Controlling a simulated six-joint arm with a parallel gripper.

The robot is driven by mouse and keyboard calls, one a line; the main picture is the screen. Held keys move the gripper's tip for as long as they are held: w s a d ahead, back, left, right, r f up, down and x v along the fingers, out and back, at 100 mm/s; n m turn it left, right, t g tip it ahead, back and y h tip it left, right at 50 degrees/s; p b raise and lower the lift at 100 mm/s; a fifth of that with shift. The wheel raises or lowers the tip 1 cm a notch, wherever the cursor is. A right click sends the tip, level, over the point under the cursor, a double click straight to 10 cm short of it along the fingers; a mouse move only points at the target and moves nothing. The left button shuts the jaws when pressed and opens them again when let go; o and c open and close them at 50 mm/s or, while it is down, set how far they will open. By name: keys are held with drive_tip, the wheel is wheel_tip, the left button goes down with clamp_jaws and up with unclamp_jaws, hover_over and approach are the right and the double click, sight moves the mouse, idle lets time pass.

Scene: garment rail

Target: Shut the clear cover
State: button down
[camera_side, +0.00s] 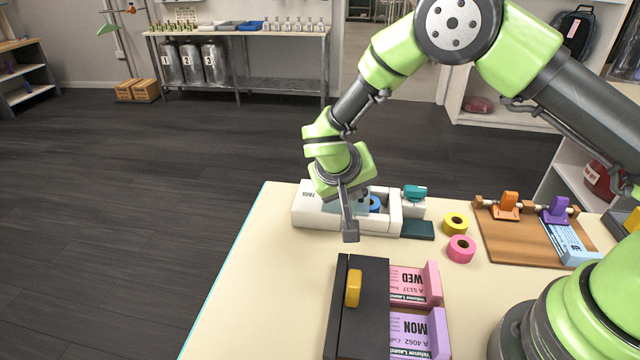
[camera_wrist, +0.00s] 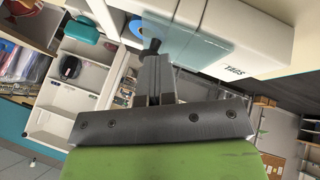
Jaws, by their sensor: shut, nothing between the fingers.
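A white machine (camera_side: 313,208) with lettering on its left part stands at the far edge of the table. A blue roll (camera_side: 375,203) shows in its open bay. The clear cover, a bluish see-through panel (camera_wrist: 200,48), lies across the white body in the wrist view; its exact angle is unclear. My gripper (camera_side: 350,234) is shut and empty, pointing down at the machine's near side and hiding part of the cover in the side view. In the wrist view my shut fingers (camera_wrist: 152,75) are beside a small dark knob (camera_wrist: 150,47) at the cover's edge; I cannot tell whether they touch.
A teal part (camera_side: 414,192) and a dark green block (camera_side: 417,230) are right of the bay. Yellow (camera_side: 456,224) and pink (camera_side: 461,249) rolls lie nearby. A dark holder with a yellow handle (camera_side: 353,288) stands in front. The table's left side is clear.

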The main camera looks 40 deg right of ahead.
drive_tip(key=shift+s+d, duration=1.5)
drive_tip(key=shift+d, duration=0.05)
drive_tip(key=a+r, duration=0.9)
drive_tip(key=s+d+r+t+y, duration=0.2)
drive_tip(key=s+d+r+y, duration=0.1)
drive_tip(key=s+r, duration=0.4)
drive_tip(key=s+d+r+t+y, duration=0.2)
drive_tip(key=s+d+r+y, duration=0.2)
drive_tip(key=s+r, duration=0.4)
drive_tip(key=s+y, duration=0.1)
drive_tip(key=s, duration=0.4)
drive_tip(key=shift+s+r+n+t, duration=0.2)
drive_tip(key=shift+n+t, duration=0.1)
drive_tip(key=shift+t, duration=0.1)
